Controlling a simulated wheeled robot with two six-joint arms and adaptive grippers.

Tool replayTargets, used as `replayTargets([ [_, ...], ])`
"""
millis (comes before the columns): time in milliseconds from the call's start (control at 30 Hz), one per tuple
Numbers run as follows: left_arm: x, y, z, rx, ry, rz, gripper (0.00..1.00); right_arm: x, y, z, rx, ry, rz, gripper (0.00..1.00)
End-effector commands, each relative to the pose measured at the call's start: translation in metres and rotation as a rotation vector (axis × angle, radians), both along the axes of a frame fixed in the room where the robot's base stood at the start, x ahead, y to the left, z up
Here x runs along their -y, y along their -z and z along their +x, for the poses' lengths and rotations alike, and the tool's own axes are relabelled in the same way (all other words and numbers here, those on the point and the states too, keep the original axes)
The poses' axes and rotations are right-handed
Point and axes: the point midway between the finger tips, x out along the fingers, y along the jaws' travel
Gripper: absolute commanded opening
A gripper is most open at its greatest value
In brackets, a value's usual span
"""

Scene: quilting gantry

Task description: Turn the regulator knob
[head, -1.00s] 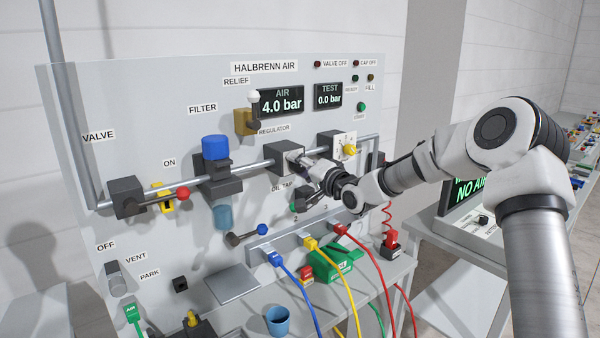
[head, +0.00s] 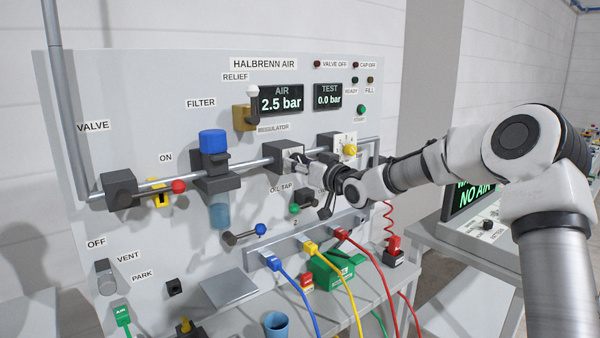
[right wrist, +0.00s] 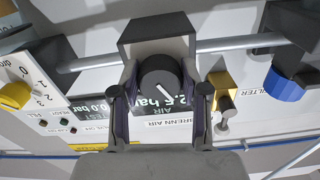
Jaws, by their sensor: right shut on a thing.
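The regulator is a dark block (head: 283,158) on the horizontal pipe, under the REGULATOR label. In the right wrist view its round black knob (right wrist: 160,82) with a white pointer line faces me. My right gripper (right wrist: 160,100) is shut on this knob, one finger on each side. In the head view the right gripper (head: 304,168) reaches the regulator from the right and hides the knob. The AIR display (head: 282,102) reads 2.5 bar, and the TEST display (head: 328,96) reads 0.0 bar. My left gripper is not in view.
A blue-topped filter (head: 214,146) stands left of the regulator. A relief valve (head: 246,116) is above, and a yellow dial knob (head: 350,150) is to the right. A sloped screen unit (head: 468,205) stands at the right.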

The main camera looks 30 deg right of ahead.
Motion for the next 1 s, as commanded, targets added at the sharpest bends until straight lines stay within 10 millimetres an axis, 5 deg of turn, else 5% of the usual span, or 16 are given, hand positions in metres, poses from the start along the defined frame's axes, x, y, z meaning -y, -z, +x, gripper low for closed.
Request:
replayTargets([
  [500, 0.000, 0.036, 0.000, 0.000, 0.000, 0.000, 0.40, 0.001, 0.006, 0.000, 0.024, -0.001, -0.389, 0.10],
  [1000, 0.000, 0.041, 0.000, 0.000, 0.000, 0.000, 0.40, 0.001, 0.004, 0.000, 0.030, -0.002, -0.482, 0.10],
])
